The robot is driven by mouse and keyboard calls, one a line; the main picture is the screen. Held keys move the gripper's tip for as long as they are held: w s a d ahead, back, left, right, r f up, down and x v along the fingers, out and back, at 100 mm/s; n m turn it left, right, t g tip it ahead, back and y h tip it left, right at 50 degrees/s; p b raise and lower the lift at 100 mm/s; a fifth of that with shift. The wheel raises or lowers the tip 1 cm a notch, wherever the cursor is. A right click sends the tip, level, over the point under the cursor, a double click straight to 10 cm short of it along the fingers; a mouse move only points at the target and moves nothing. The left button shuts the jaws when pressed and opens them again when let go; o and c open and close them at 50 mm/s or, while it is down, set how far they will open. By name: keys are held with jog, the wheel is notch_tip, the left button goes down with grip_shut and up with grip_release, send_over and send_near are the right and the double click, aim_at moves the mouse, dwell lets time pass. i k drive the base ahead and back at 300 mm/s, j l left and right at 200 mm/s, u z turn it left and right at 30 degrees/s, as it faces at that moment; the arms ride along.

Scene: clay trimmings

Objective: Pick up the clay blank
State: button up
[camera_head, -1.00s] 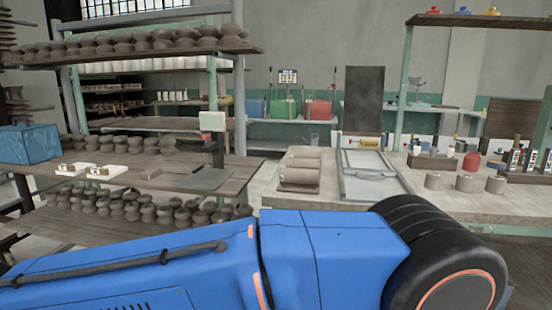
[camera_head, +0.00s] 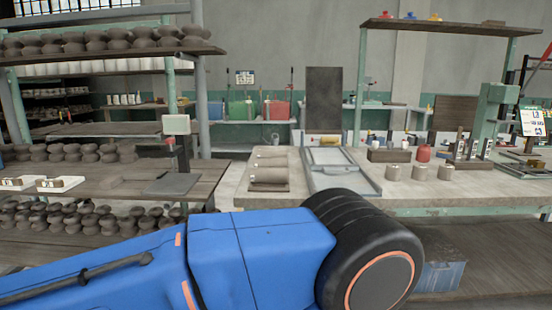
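Three short grey-brown clay cylinders stand upright in a row on the right part of the pale worktable (camera_head: 480,200): a left one (camera_head: 391,173), a middle one (camera_head: 418,173) and a right one (camera_head: 446,173). Brown clay rolls or slabs (camera_head: 268,176) lie farther left on the same table. I cannot tell which of these is the clay blank. My blue arm crosses the foreground, with its large black joint in front of the table. My gripper is out of view, so its state and any hold are hidden.
A grey framed tray (camera_head: 340,176) lies between the rolls and the cylinders. A red jar (camera_head: 424,153) and a green press-like stand (camera_head: 491,112) are behind. Shelves of dark clay pots (camera_head: 105,40) fill the left. A blue crate (camera_head: 442,276) sits under the table.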

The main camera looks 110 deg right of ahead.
aim_at(260, 154)
jog(key=z, duration=0.95)
jog(key=i+j, duration=0.05)
